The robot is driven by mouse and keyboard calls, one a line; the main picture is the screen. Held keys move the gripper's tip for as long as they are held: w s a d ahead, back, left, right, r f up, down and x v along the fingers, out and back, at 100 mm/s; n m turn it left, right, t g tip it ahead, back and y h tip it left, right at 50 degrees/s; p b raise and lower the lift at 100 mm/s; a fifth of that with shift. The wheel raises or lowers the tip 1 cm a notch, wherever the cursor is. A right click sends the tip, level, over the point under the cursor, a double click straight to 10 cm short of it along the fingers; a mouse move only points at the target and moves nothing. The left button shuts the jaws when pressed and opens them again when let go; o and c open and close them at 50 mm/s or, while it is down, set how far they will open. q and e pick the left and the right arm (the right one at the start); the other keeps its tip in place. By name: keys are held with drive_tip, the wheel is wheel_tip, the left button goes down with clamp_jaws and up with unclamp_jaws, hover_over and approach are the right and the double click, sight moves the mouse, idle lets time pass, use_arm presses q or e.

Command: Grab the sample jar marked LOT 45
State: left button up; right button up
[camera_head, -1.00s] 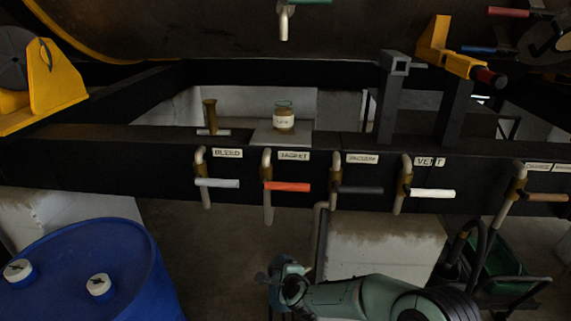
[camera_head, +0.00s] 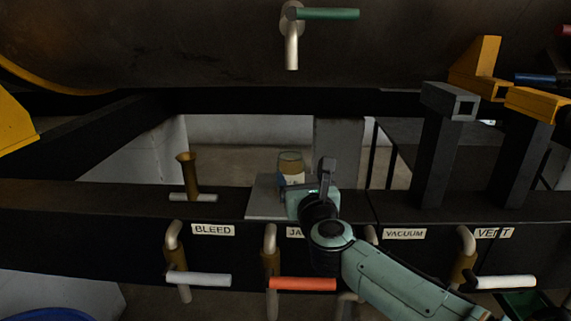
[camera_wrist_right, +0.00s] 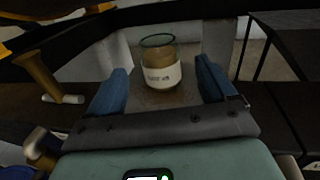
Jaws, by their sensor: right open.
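The sample jar (camera_head: 291,162) stands upright on a light plate (camera_head: 265,207) on the dark beam, partly hidden behind my right gripper (camera_head: 307,176). It has a green-rimmed top, tan contents and a white label. In the right wrist view the jar (camera_wrist_right: 160,75) shows ahead, between the lines of my open blue fingers (camera_wrist_right: 162,82). The label has small dark print that I cannot read for certain. The fingers are apart from the jar's sides, and it looks slightly beyond or level with their tips. My left gripper is out of view.
A brass funnel-topped fitting (camera_head: 188,175) stands left of the plate. Below, valve handles in white (camera_head: 199,280) and red (camera_head: 303,284) line the beam front. A green-handled tap (camera_head: 292,45) hangs above. Grey posts (camera_head: 435,150) rise to the right.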

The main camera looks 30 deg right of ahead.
drive_tip(key=shift+w+d+r, duration=0.15)
drive_tip(key=shift+w+r, duration=0.05)
drive_tip(key=shift+r, duration=0.15)
drive_tip(key=p, duration=0.2)
approach(289, 147)
drive_tip(key=x, duration=0.4)
drive_tip(key=shift+d+f, duration=0.2)
drive_tip(key=shift+f, duration=0.2)
drive_tip(key=shift+w+d+r+p, duration=0.1)
drive_tip(key=shift+w+r+p, duration=0.15)
drive_tip(key=shift+p, duration=0.2)
drive_tip(key=shift+w+d+r+p, duration=0.1)
drive_tip(key=shift+w+r+p, duration=0.1)
drive_tip(key=shift+w+p, duration=0.35)
drive_tip(key=shift+w+d+r+p, duration=0.1)
drive_tip(key=shift+w+r+p, duration=0.2)
drive_tip(key=shift+w, duration=0.35)
drive_tip(key=shift+w+d+f+p, duration=0.15)
drive_tip(key=shift+w+d+f, duration=0.05)
drive_tip(key=shift+w, duration=0.4)
drive_tip(key=shift+w+d+f+p, duration=0.15)
drive_tip(key=shift+w+d+f, duration=0.05)
drive_tip(key=shift+w, duration=0.4)
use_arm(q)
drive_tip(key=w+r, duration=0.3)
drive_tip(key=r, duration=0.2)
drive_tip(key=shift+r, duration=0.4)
use_arm(e)
drive_tip(key=shift+s, duration=0.1)
